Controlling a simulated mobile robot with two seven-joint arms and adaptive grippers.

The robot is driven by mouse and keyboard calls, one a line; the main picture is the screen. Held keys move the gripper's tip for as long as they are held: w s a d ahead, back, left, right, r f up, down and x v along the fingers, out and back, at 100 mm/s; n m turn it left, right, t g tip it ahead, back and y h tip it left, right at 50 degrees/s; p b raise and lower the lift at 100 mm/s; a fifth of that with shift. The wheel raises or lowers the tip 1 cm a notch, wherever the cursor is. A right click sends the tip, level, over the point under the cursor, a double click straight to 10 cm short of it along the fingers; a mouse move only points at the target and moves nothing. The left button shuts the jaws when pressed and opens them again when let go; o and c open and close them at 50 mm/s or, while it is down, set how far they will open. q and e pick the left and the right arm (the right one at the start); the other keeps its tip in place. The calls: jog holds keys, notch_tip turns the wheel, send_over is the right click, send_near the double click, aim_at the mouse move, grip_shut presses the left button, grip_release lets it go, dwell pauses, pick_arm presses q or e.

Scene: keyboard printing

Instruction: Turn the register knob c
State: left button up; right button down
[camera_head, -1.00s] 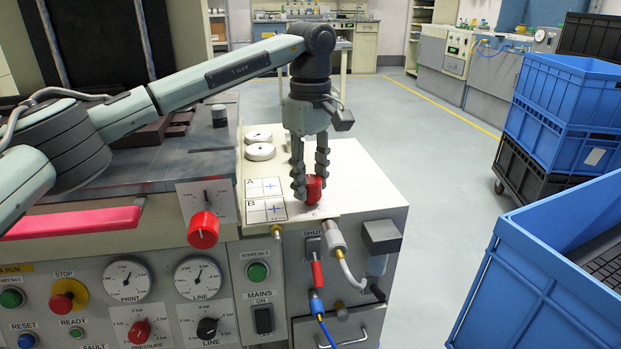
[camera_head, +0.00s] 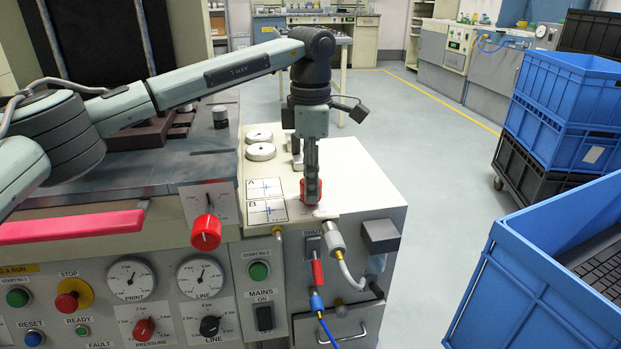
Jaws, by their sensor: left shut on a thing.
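My left gripper (camera_head: 312,190) points straight down over the cream top of the machine. Its fingers are shut on a red knob (camera_head: 304,194) near the top's front edge, and they hide part of it. Two white round knobs (camera_head: 260,152) stand further back on the same top, left of the gripper. A card marked A and B with blue crosses (camera_head: 265,201) lies left of the red knob. I cannot read a letter c on any knob. My right gripper is not in view.
A red knob (camera_head: 206,232) with a scale sits on the front panel, above dials and buttons. A hose fitting (camera_head: 334,238) and a dark box (camera_head: 380,236) stick out at the front right. Blue crates (camera_head: 545,262) stand to the right, with open floor between.

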pick_arm(q)
jog(key=n, duration=0.5)
jog(key=shift+n, duration=0.4)
dwell(0.3)
jog(key=o, duration=1.2)
jog(key=shift+c, duration=0.2)
notch_tip(320, 180, up, 12)
